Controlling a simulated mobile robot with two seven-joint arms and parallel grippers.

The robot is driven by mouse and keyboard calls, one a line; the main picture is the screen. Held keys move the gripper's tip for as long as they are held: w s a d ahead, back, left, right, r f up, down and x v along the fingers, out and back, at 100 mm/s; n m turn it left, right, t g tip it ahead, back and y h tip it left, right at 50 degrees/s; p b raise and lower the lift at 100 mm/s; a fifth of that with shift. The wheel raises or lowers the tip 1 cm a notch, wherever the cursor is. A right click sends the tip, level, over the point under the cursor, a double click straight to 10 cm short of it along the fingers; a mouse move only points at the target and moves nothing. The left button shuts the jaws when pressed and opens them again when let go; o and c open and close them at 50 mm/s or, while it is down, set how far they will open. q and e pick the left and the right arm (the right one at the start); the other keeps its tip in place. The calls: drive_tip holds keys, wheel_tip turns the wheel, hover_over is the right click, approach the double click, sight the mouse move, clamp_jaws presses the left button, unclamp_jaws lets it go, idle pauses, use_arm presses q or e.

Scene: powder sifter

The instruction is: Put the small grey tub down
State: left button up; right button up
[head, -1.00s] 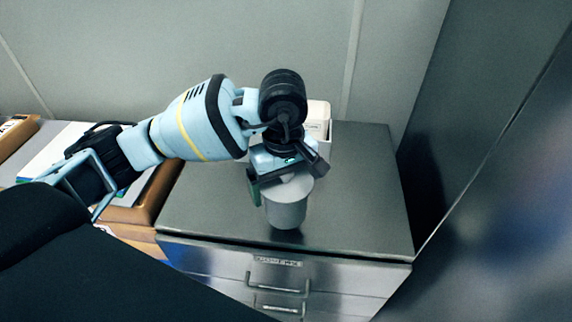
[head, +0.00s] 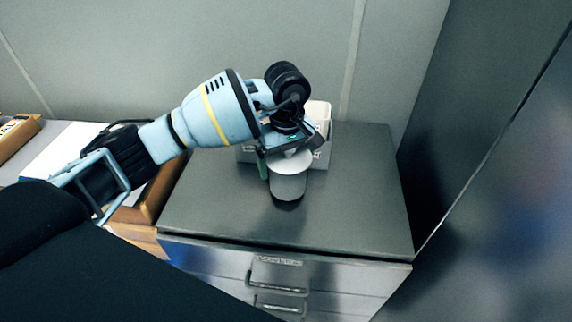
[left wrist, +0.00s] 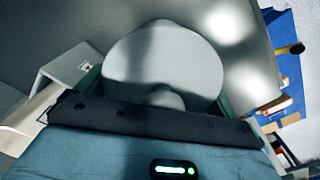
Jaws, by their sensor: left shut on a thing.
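The small grey tub (head: 288,184) is upright above the dark top of the metal cabinet (head: 350,205). A dark shadow shows right below the tub, and I cannot tell whether its base touches the top. My left gripper (head: 289,165) comes from above and behind and is shut on the tub. In the left wrist view the tub (left wrist: 165,65) fills the middle as a pale round shape between the fingers. Its far side is hidden. My right gripper is not in view.
A white box (head: 318,135) stands behind the tub near the wall. The cabinet top is clear in front and to the right. A tall metal cabinet (head: 510,190) closes off the right side. At left are papers (head: 70,155) and a brown tray edge (head: 150,200).

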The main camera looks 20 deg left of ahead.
use_arm(q)
drive_tip(key=shift+f, duration=0.75)
drive_tip(key=shift+f, duration=0.2)
drive_tip(key=o, duration=0.8)
drive_tip(key=shift+r, duration=0.1)
wheel_tip(320, 180, up, 12)
drive_tip(key=shift+r, duration=0.1)
drive_tip(key=shift+d, duration=0.1)
